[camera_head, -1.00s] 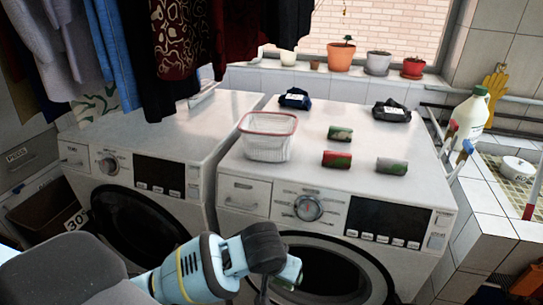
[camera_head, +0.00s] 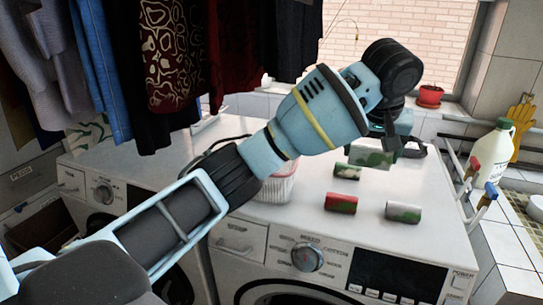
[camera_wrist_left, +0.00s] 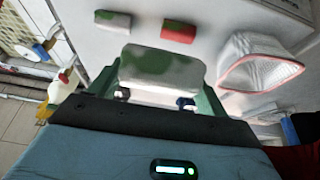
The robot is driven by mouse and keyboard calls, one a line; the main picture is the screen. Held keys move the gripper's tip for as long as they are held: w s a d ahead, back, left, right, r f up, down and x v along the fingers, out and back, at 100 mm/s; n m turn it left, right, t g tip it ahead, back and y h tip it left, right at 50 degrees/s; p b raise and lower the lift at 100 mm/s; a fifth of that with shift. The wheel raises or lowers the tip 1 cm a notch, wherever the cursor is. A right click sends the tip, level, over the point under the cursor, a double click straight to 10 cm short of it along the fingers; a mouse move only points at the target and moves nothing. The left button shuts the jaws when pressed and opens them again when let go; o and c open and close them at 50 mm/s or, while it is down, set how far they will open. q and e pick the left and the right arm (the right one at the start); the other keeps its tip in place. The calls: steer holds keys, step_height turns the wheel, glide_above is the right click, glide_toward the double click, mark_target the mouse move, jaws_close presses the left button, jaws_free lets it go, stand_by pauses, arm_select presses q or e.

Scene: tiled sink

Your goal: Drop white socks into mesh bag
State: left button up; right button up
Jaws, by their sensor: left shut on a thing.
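My left gripper (camera_head: 380,148) is raised over the right washing machine, shut on a rolled white sock pair with green patches (camera_head: 370,157). In the left wrist view, the roll (camera_wrist_left: 160,68) sits between the fingers of the gripper (camera_wrist_left: 160,88). The white mesh bag with a pinkish-red rim (camera_wrist_left: 258,62) stands open on the machine, to the right of the held roll there. Another whitish roll with green (camera_head: 403,212) lies on the machine top.
Clothes (camera_head: 175,60) hang at upper left. A white bottle (camera_head: 492,155) stands at right.

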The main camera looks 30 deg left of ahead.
arm_select(q)
steer(key=shift+r, duration=0.25)
steer(key=shift+a, duration=0.15)
glide_above(281, 176)
steer(key=shift+s+x, duration=0.25)
steer(key=shift+x, duration=1)
steer(key=shift+f, duration=2.35)
steer(key=shift+f, duration=0.6)
